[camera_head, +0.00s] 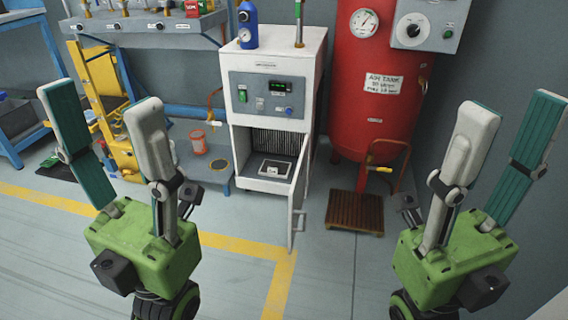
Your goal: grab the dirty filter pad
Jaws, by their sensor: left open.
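My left gripper (100,98) stands at the left of the head view, fingers pointing up and spread apart, with nothing between them. My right gripper (512,106) stands at the right, also open and empty. Between them, further back, is a white blower cabinet (238,75) with its lower door (298,195) swung open. Inside, a grey square framed piece with a pale centre (274,169) lies low in front of a dark slatted grille (270,141). I cannot tell whether this piece is the dirty filter pad. Both grippers are well apart from the cabinet.
A red air tank (375,110) stands right of the cabinet, with a wooden slatted platform (354,212) before it. The open door juts forward. The floor in front is clear.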

